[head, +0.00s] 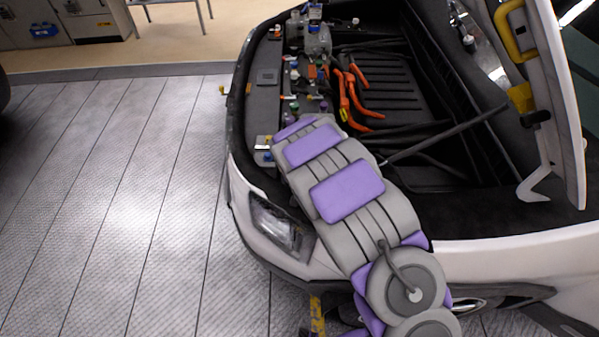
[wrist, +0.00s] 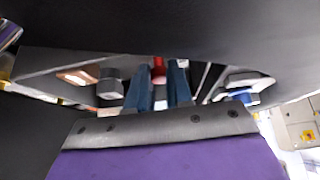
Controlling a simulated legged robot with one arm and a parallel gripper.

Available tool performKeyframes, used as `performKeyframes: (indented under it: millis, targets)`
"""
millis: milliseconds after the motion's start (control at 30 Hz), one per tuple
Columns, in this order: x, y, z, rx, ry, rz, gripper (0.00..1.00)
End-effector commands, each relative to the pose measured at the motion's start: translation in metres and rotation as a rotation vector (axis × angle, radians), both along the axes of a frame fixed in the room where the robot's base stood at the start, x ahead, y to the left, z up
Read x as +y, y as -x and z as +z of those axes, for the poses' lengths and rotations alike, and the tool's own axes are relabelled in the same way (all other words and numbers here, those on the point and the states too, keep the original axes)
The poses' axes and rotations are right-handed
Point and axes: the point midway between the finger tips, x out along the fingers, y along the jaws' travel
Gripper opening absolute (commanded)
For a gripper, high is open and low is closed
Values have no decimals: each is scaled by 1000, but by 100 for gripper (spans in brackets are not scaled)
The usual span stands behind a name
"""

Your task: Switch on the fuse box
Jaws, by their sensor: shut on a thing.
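In the head view my arm reaches over the front edge of an open car's engine bay, and its forearm hides the gripper. In the wrist view my gripper (wrist: 158,82) shows as two blue fingers close together, shut on a small red piece (wrist: 157,67). Only the upper part of this piece shows between the fingertips. It sits before a light grey panel (wrist: 52,66) that bears an orange-rimmed part (wrist: 78,76) and several dark and white blocks. I cannot tell for certain whether this panel is the fuse box, or the red piece's switch position.
In the head view orange cables (head: 357,100) lie right of a row of small coloured caps. A dark prop rod (head: 445,135) crosses the bay, and the raised hood (head: 545,90) stands at the right. The floor (head: 130,200) at left is clear.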

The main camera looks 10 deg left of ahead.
Motion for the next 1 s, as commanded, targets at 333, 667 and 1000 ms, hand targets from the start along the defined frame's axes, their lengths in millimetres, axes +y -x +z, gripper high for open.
performKeyframes:
  millis: [333,667,1000]
  targets:
    - [-2,8,-6,-130,-30,2,0]
    - [-2,9,-7,-165,-39,1,0]
    - [-2,9,-8,-163,-39,1,23]
